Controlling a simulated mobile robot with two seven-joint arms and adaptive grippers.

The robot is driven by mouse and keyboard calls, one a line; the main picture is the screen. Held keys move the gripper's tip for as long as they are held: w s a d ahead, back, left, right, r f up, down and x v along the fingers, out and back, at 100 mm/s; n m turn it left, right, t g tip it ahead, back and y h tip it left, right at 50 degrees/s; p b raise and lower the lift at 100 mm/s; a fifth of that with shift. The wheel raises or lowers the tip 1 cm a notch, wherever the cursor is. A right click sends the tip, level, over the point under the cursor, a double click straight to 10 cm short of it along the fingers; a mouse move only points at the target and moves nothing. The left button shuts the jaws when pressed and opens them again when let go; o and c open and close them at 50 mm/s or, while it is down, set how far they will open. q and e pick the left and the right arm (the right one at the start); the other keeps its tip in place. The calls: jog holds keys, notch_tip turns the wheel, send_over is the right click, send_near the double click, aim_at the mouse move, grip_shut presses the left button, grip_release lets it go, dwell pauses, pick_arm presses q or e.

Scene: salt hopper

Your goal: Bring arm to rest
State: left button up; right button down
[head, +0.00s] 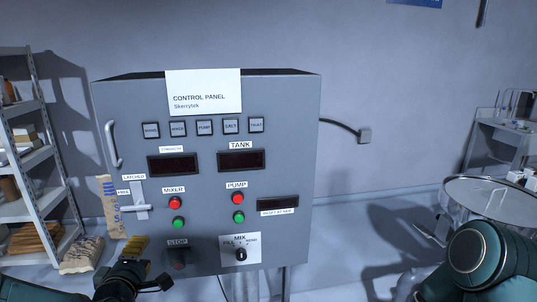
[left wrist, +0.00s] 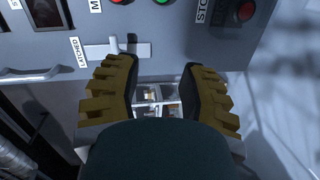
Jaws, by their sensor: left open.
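My left gripper (head: 134,246) is at the lower left of the head view, in front of the control panel's lower left part. In the left wrist view its two yellow, ridged fingers (left wrist: 160,72) stand apart with nothing held between them. Just beyond the fingertips is the light latch handle (left wrist: 117,50) beside the label "LATCHED". In the head view the latch (head: 140,205) shows above the gripper; I cannot tell whether they touch. A teal part of my right arm is at the lower right, but its gripper is not in view.
The grey control panel (head: 215,250) has red and green buttons, dark displays and a mix knob (head: 241,254). A shelf (head: 45,205) with boxes and bags stands at left, and a paper sack (head: 82,254) near its foot. A round clear-topped vessel (head: 490,188) stands at right.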

pick_arm(q)
jog(key=s+d+f+m+g+h, duration=0.2)
jog(key=d+f+m+g+h, duration=0.15)
jog(key=d+f, duration=0.5)
jog(key=s+d+f+m+g+h, duration=0.15)
jog(key=d+f+m+g, duration=0.3)
jog(key=f, duration=0.65)
jog(key=s+d+f+m+g, duration=0.3)
jog(key=s+d+f+m, duration=0.1)
jog(key=s+f, duration=0.2)
jog(key=s+d+f+m+g+h, duration=0.1)
jog(key=s+d+f+m+g, duration=0.2)
jog(key=s+d+f+m, duration=0.1)
notch_tip(320, 180, down, 3)
jog(key=s+d, duration=0.1)
jog(key=s, duration=0.1)
jog(key=shift+s+f+m+h, duration=0.2)
jog(key=shift+s+m+h, duration=0.1)
jog(key=shift+s+m, duration=0.1)
jog(key=shift+w, duration=0.1)
